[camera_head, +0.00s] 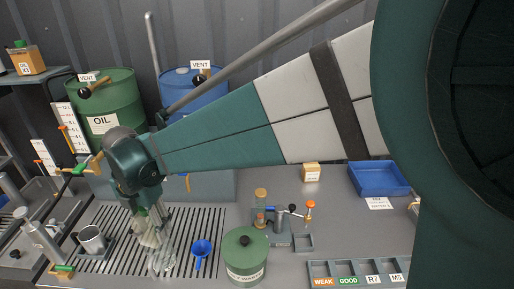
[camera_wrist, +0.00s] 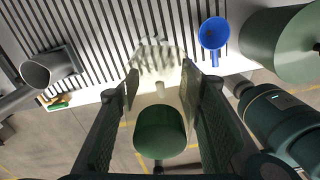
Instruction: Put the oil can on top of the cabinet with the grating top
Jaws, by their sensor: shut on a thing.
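My gripper (camera_wrist: 160,90) is shut on a clear, see-through container (camera_wrist: 157,55) with a dark green cap (camera_wrist: 160,132) towards the wrist camera. In the head view my gripper (camera_head: 148,228) points down, with the clear container (camera_head: 161,262) below it over the front part of the slatted grating top (camera_head: 205,222). I cannot tell whether the container touches the grating. An amber can (camera_head: 25,62) with a green cap and a label reading OIL stands on the upper left shelf, away from my gripper. I cannot tell which one the task calls the oil can.
A grey metal cup (camera_head: 92,240) stands left on the grating, and a blue funnel (camera_head: 201,252) lies to the right. A green lidded pot (camera_head: 245,258) is further right. A green oil drum (camera_head: 108,105) and a blue drum (camera_head: 190,85) stand behind. Bare slats lie around the container.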

